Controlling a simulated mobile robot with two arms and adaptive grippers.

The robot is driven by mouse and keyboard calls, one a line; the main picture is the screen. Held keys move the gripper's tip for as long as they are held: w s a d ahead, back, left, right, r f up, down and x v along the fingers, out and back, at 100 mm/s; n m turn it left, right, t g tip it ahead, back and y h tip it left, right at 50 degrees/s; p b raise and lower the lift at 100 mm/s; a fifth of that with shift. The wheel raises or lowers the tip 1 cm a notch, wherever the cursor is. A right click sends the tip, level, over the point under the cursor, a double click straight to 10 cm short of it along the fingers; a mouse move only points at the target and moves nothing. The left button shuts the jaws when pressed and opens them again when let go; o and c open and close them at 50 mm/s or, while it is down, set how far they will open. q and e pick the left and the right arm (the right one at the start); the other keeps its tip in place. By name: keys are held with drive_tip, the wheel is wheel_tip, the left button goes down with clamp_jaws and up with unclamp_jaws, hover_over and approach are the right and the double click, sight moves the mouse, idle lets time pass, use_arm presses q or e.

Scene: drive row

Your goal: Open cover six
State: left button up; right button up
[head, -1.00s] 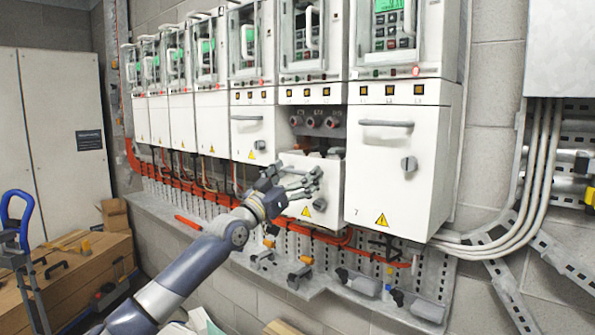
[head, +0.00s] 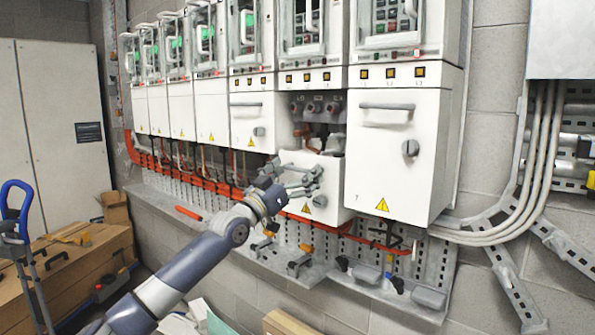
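Cover six (head: 331,190), a white panel with a yellow warning triangle, stands between the fifth cover (head: 253,134) and the cover marked 7 (head: 399,157). It sits lower than its neighbours and tips out at the top. Above it the opening shows dark round terminals (head: 314,107) and reddish wires. My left gripper (head: 308,181) is at the upper part of cover six, its fingers around where the handle is. The fingers hide the handle, but the cover has moved with them. My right gripper is not in view.
A grey ledge (head: 250,262) with small clamps runs below the row. Orange cable and perforated metal plates hang under the units. Pale pipes (head: 540,160) curve at the right.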

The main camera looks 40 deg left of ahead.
use_arm(q)
drive_tip(key=v, duration=1.2)
idle(0.5)
idle(0.5)
